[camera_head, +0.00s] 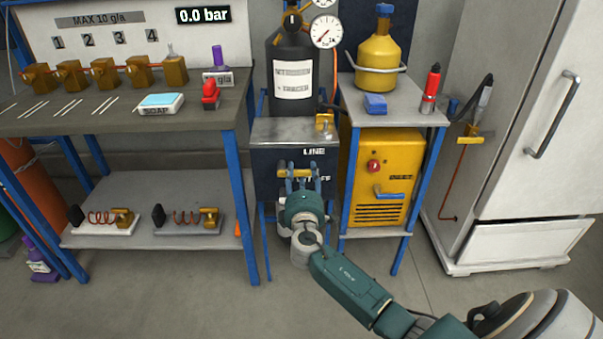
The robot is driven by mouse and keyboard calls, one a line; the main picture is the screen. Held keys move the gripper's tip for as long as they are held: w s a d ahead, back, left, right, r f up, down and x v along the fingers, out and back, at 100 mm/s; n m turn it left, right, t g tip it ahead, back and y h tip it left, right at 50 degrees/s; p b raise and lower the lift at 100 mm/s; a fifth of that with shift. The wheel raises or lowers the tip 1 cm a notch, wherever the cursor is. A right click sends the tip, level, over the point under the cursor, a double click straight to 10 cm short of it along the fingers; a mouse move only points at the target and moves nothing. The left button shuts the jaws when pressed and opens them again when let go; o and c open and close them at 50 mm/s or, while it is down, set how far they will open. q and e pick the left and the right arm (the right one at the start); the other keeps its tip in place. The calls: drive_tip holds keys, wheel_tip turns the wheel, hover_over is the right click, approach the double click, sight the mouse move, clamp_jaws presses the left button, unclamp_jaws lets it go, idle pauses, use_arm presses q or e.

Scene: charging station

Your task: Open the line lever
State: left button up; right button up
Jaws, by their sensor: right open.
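The dark panel marked LINE (268,165) is on the front of the stand below the black nitrogen cylinder (292,98). A small yellow lever (297,172) shows on this panel, beside partly covered lettering that ends in "FF". My right gripper (302,170) reaches up from the lower right, with its open fingers right at the lever. The gripper hides part of the lever and the lower panel, and I cannot tell whether the fingers touch it. My left gripper is not in view.
A brass fitting (324,124) sits on the stand's top. A yellow machine (384,180) with a red knob stands close on the right, under a small table (412,113). The workbench (215,120) is at left, the white cabinet (515,120) at right.

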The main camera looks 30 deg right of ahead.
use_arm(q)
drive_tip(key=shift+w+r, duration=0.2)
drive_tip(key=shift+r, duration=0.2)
use_arm(e)
drive_tip(key=shift+w+d, duration=0.4)
drive_tip(key=shift+w, duration=0.2)
clamp_jaws()
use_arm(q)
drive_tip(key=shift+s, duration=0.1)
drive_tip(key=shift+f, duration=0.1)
